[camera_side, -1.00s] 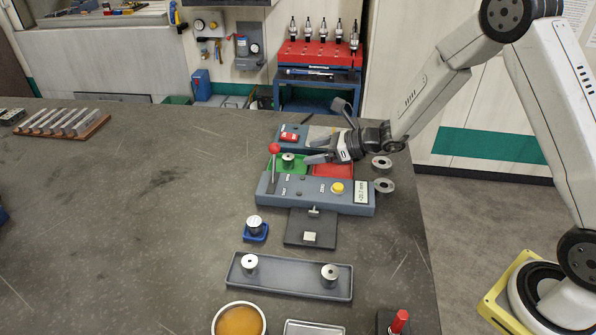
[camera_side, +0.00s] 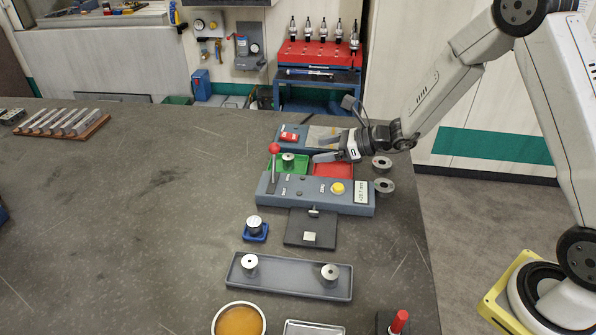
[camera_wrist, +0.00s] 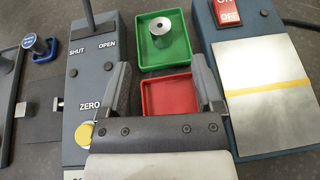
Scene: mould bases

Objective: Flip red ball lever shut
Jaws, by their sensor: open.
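The red ball lever (camera_side: 273,150) stands up from the left end of a grey-blue box (camera_side: 312,195). In the wrist view its dark shaft (camera_wrist: 88,18) shows near the SHUT and OPEN labels, and the ball is out of frame. I cannot tell which label it leans toward. My gripper (camera_side: 318,158) is open and empty, above the red tray area, behind the box and right of the lever. In the wrist view both fingers (camera_wrist: 162,85) are apart, with the red tray between and beneath them.
A green tray (camera_wrist: 176,53) holding a metal cylinder (camera_wrist: 160,33) sits beside the red tray (camera_wrist: 160,95). An ON/OFF unit (camera_wrist: 268,80) with a metal plate is behind. A yellow button (camera_side: 337,187) and display are on the box. The table's left side is largely clear.

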